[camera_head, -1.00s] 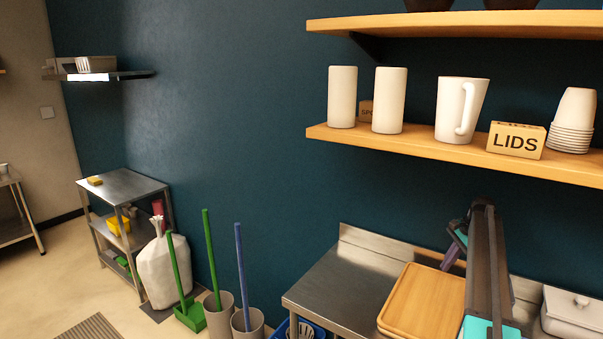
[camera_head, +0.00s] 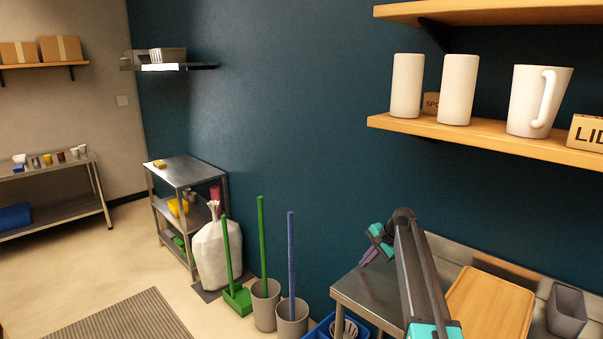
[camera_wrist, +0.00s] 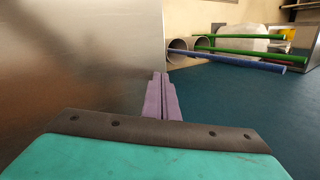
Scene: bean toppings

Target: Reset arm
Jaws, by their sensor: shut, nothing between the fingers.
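My gripper (camera_head: 368,256) is at the end of my arm, above the left end of the steel counter (camera_head: 362,290) in the head view. In the wrist view its two purple fingers (camera_wrist: 162,98) lie together, shut and empty. The wrist view is turned on its side, with the steel surface on the left and the blue wall on the right. No object is in contact with the fingers.
A wooden tray (camera_head: 490,305) lies on the counter. A shelf (camera_head: 480,140) above holds white cups and a white pitcher (camera_head: 538,100). Bins with a green handle (camera_head: 262,235) and a blue handle (camera_head: 291,255) stand left of the counter. Floor is open further left.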

